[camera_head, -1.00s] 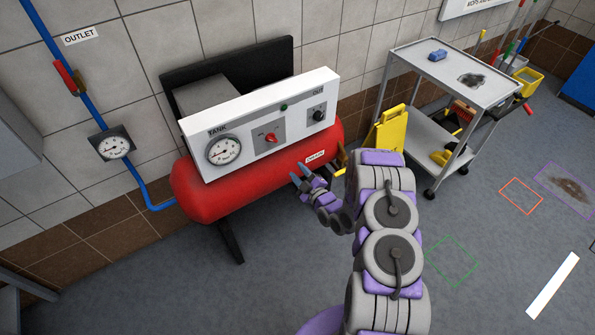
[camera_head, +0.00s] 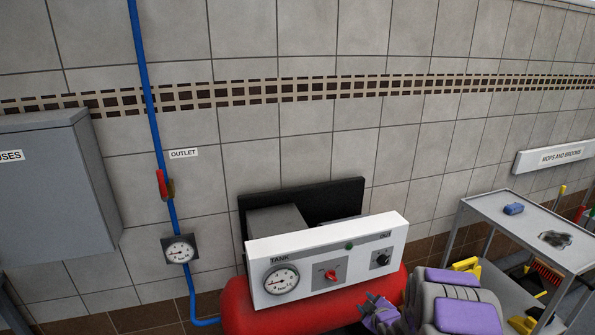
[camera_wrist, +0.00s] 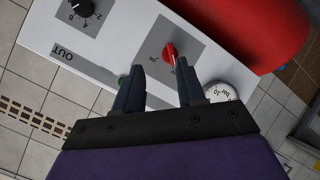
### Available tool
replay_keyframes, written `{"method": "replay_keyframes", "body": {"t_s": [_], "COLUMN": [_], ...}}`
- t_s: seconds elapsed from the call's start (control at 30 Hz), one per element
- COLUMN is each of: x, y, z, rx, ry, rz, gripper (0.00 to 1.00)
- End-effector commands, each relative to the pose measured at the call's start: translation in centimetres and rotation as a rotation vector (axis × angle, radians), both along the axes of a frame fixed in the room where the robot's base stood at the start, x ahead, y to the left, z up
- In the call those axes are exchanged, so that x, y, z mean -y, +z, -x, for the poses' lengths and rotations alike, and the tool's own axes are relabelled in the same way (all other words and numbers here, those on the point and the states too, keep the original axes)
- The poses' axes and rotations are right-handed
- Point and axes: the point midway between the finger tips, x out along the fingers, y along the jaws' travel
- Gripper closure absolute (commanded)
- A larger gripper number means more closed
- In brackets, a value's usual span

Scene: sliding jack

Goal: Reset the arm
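My gripper (camera_head: 375,302) is in front of the red tank, below the white control panel (camera_head: 325,250). In the wrist view my gripper (camera_wrist: 160,66) has two dark fingers standing apart with nothing between them. The panel fills the upper part of that view, upside down, with the red knob (camera_wrist: 170,51) beyond the fingertips. The purple and grey arm (camera_head: 455,305) is mine and is cut off by the bottom edge of the head view. I cannot tell the exact gap between fingers and panel.
The red tank (camera_head: 240,310) is just behind my gripper. A grey cabinet (camera_head: 60,190), a blue pipe (camera_head: 150,100) and an outlet gauge (camera_head: 180,250) are on the wall at left.

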Motion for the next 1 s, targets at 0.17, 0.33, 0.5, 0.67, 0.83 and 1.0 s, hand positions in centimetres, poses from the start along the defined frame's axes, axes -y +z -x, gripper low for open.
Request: {"method": "replay_keyframes", "body": {"t_s": [0.17,0.33,0.5,0.67,0.83,1.0], "x": [0.9,1.4,1.4,0.9,-0.2,-1.9], "y": [3.7,7.0,10.0,12.9,15.6,17.9], "z": [1.9,4.9,9.4,14.3,20.4,27.3], "rx": [-0.139,-0.27,-0.403,-0.522,-0.649,-0.783], "ry": [-0.099,-0.211,-0.329,-0.442,-0.558,-0.665], "rz": [0.012,0.002,-0.023,-0.058,-0.107,-0.158], "gripper": [0.61,0.61,0.61,0.61,0.61,0.61]}}
